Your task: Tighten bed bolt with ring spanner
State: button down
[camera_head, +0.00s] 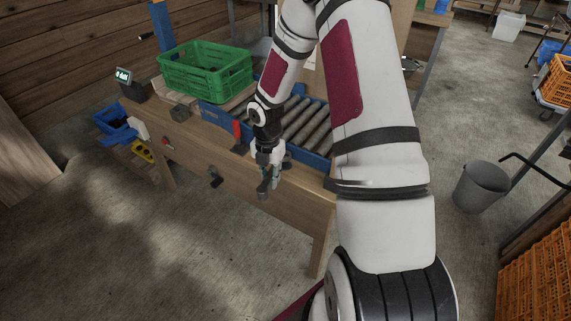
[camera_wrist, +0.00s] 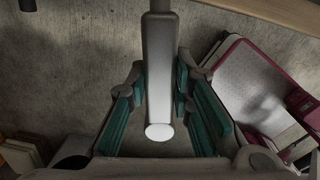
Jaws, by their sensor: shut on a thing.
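My gripper (camera_head: 270,172) is in front of the wooden bench's front face, near its right part. In the wrist view its teal-padded fingers (camera_wrist: 160,105) are shut around a grey metal bar, which I take for the ring spanner (camera_wrist: 158,65). The bar's pale rounded end points toward the wrist camera and its far end runs out at the top edge. In the head view the spanner (camera_head: 262,191) shows small and dark below the fingers. I cannot make out its ring. I cannot pick out the bed bolt with certainty; a dark fitting (camera_head: 215,178) sits on the bench front left of my gripper.
The bench (camera_head: 205,155) carries a green crate (camera_head: 205,68), a roller bed (camera_head: 300,125) with blue sides and a red lever (camera_head: 237,130). A blue bin (camera_head: 115,122) hangs at the left end. A grey bucket (camera_head: 482,185) stands right. The floor before the bench is clear.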

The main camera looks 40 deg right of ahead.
jog(key=shift+r, duration=0.1)
jog(key=shift+r+p, duration=1.65)
jog(key=shift+r, duration=0.35)
jog(key=shift+a, duration=0.1)
jog(key=shift+a+r+m, duration=0.3)
jog(key=shift+a+m, duration=0.25)
jog(key=shift+m, duration=0.35)
jog(key=s+a+r+m, duration=0.1)
jog(key=a+r+m, duration=0.3)
jog(key=m, duration=0.7)
jog(key=s+a+r+m, duration=0.1)
jog(key=a+r+m, duration=0.3)
jog(key=a+m, duration=0.5)
jog(key=shift+r+m+p, duration=0.15)
jog(key=shift+m+p, duration=0.25)
jog(key=shift+m, duration=0.8)
jog(key=shift+a, duration=0.15)
